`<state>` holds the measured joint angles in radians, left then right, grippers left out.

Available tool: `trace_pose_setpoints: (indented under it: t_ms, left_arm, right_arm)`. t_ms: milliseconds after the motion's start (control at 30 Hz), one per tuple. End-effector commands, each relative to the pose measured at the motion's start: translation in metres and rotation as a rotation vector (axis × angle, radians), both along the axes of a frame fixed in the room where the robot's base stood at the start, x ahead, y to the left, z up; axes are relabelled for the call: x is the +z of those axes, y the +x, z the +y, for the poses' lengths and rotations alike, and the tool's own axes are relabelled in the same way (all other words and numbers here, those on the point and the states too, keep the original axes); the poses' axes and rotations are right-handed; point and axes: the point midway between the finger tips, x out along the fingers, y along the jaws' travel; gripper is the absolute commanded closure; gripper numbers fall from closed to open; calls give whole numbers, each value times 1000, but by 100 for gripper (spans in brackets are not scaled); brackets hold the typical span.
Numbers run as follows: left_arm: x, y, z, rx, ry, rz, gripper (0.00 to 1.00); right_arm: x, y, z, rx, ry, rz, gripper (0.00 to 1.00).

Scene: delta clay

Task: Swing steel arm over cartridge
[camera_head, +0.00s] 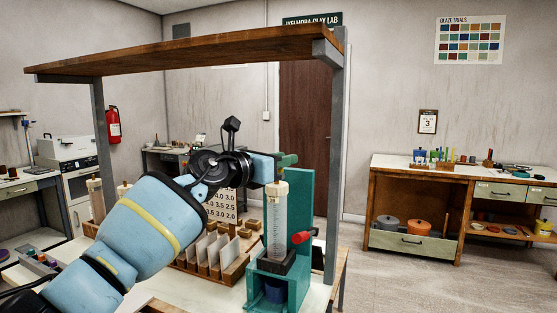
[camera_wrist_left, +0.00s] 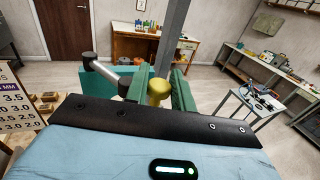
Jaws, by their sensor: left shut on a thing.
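The clear cartridge (camera_head: 277,225), with scale marks and a pale top, stands upright in a teal press (camera_head: 304,200) at the table's right end. My left gripper (camera_head: 289,160) is just above it, by the press column's top. In the left wrist view its green fingers (camera_wrist_left: 159,92) are shut on a yellow knob (camera_wrist_left: 158,87). I cannot tell what the knob is joined to. A steel bar (camera_wrist_left: 106,73) with a dark round end lies left of the fingers, by the press top; it is probably the steel arm. My right gripper is out of view.
A wooden shelf (camera_head: 190,48) on grey posts (camera_head: 334,170) spans above my left arm. A red-knobbed handle (camera_head: 301,238) sticks out of the press's right side. A rack of pale tiles (camera_head: 210,252) and a number card (camera_head: 222,205) stand left of the press.

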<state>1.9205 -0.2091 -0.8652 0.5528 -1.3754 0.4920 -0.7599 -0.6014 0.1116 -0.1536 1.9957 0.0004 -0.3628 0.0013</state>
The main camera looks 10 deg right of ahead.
Motion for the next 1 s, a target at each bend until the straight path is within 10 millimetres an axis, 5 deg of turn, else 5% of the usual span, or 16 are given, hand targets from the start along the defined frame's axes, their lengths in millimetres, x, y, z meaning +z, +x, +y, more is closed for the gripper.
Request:
trace_pose_setpoints:
  t_ms: [333,367,500,1000]
  left_arm:
    - [0,-1,-2,-3,-1,0,100]
    - [0,-1,-2,-3,-1,0,73]
    - [0,-1,-2,-3,-1,0,55]
    - [5,-4,8,2,-2,-4,55]
  right_arm:
    - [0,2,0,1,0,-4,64]
    - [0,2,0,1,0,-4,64]
    - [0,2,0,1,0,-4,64]
    - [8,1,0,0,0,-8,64]
